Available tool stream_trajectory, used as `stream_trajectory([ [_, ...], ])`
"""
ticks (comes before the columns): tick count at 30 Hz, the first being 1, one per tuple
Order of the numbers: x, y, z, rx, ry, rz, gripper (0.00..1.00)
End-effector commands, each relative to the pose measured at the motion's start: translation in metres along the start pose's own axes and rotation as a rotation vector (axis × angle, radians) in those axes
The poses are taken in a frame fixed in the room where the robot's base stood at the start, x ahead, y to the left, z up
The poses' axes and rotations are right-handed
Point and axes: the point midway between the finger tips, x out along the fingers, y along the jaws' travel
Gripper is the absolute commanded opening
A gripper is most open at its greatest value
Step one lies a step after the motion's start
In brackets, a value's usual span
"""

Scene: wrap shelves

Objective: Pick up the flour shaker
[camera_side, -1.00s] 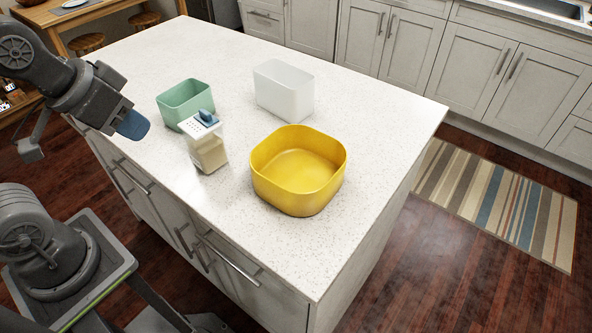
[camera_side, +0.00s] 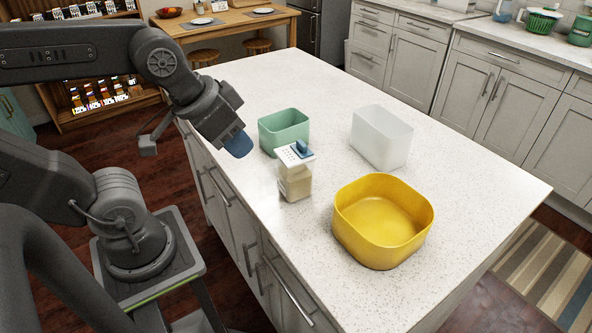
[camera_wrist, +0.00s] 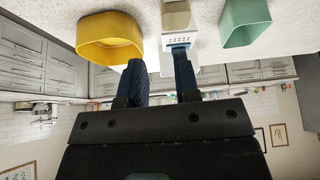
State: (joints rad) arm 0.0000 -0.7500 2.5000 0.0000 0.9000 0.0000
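The flour shaker (camera_side: 295,186) stands upright on the white island counter, with pale flour inside, a white perforated lid and a blue part on top. In the wrist view, which is upside down, the shaker (camera_wrist: 176,20) shows beyond the fingers, its lid partly behind the right-hand finger. My gripper (camera_side: 238,145) is to the left of the shaker in the side view, near the counter edge and apart from it. In the wrist view my gripper (camera_wrist: 160,64) has its two blue fingers spread with nothing between them.
A green bin (camera_side: 284,134) stands close behind the shaker. A clear-white bin (camera_side: 381,140) is behind and right, and a yellow bowl (camera_side: 383,222) is to the right. The counter (camera_side: 300,80) is clear at the back. Wooden stools (camera_side: 203,56) stand by a table beyond.

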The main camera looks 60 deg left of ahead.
Motion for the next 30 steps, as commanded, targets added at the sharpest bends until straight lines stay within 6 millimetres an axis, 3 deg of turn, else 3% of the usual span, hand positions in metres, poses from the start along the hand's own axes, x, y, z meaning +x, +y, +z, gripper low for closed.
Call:
stream_trajectory([
  [2, 0.0, 0.0, 0.0, 0.0, 0.0, 0.0, 0.32],
  [23, 0.0, 0.0, 0.0, 0.0, 0.0, 0.0, 0.99],
  [30, 0.0006, 0.0002, 0.0003, 0.007, -0.006, -0.001, 1.0],
])
